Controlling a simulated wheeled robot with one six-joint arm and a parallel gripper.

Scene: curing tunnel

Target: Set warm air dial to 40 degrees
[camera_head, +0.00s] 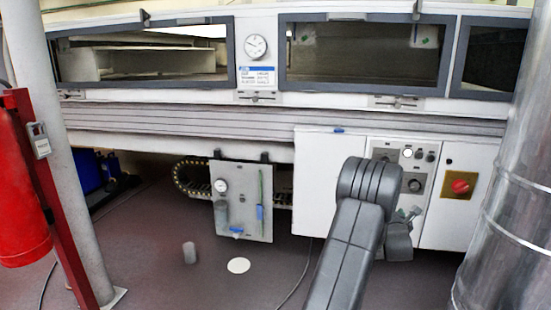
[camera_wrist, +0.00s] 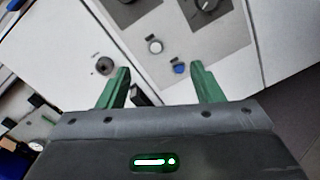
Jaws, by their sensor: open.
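The grey control panel (camera_head: 400,172) on the white cabinet carries dark knobs, including a round dial (camera_head: 416,186) with a scale around it. No label is readable, so I cannot tell which knob is the warm air dial or its setting. In the wrist view, a dial with a pale pointer mark (camera_wrist: 207,5) is cut off at the top edge, and another dark knob (camera_wrist: 125,3) is beside it. My gripper (camera_head: 409,214) is in front of the cabinet, below the panel's dials. Its green fingers (camera_wrist: 162,86) are apart, with nothing held between them.
A red knob on a yellow plate (camera_head: 460,186) is right of the panel. A white button (camera_wrist: 155,46), a blue button (camera_wrist: 180,68) and a round lock (camera_wrist: 105,66) show near my fingers. A silver pipe (camera_head: 510,190) stands at right.

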